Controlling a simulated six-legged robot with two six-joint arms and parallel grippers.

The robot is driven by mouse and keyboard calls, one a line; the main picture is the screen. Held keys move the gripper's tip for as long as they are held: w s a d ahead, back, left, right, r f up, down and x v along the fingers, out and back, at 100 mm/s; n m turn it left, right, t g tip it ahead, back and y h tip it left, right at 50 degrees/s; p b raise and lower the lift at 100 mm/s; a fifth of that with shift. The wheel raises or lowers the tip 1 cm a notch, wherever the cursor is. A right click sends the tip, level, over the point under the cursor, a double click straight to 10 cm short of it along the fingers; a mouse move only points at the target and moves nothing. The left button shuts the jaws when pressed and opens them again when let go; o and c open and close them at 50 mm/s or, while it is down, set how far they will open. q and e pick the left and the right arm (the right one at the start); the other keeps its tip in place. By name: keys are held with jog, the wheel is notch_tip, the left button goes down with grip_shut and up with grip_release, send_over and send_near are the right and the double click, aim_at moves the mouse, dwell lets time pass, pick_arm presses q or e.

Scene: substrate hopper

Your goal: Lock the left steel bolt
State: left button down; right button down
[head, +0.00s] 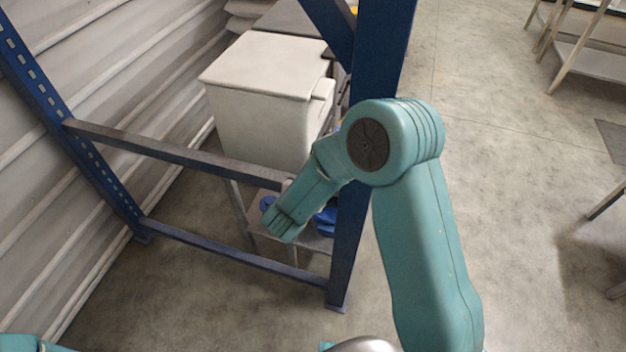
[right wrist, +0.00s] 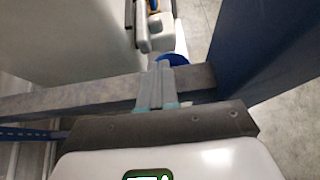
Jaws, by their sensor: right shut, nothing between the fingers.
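A white hopper-like box (head: 262,95) with a flat lid stands behind a blue rack in the head view; its pale wall (right wrist: 60,35) seems to fill the upper left of the right wrist view. I cannot make out the left steel bolt for certain in either view. My right gripper (head: 284,228) is shut and empty, pointing down at the rack's crossbeam beside the blue upright. In the right wrist view its closed fingers (right wrist: 158,80) overlap the crossbeam, with a blue round part (right wrist: 174,59) just beyond the tips. My left gripper is not in view.
The rack's blue upright (head: 376,55) stands close beside my right arm. Its upper crossbeam (head: 170,152) and lower crossbeam (head: 235,261) lie between me and the box. A low stand with blue items (head: 326,217) is below the box. Open floor (head: 520,180) lies to the right.

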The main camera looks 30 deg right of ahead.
jog(key=d+r+p+x, duration=0.1)
jog(key=x, duration=0.8)
jog(key=shift+w+r, duration=0.3)
jog(key=shift+r, duration=0.1)
jog(key=shift+w+d+r+b, duration=0.1)
jog(key=shift+w+d+b, duration=0.75)
jog(key=shift+w+d, duration=0.25)
jog(key=shift+s, duration=0.1)
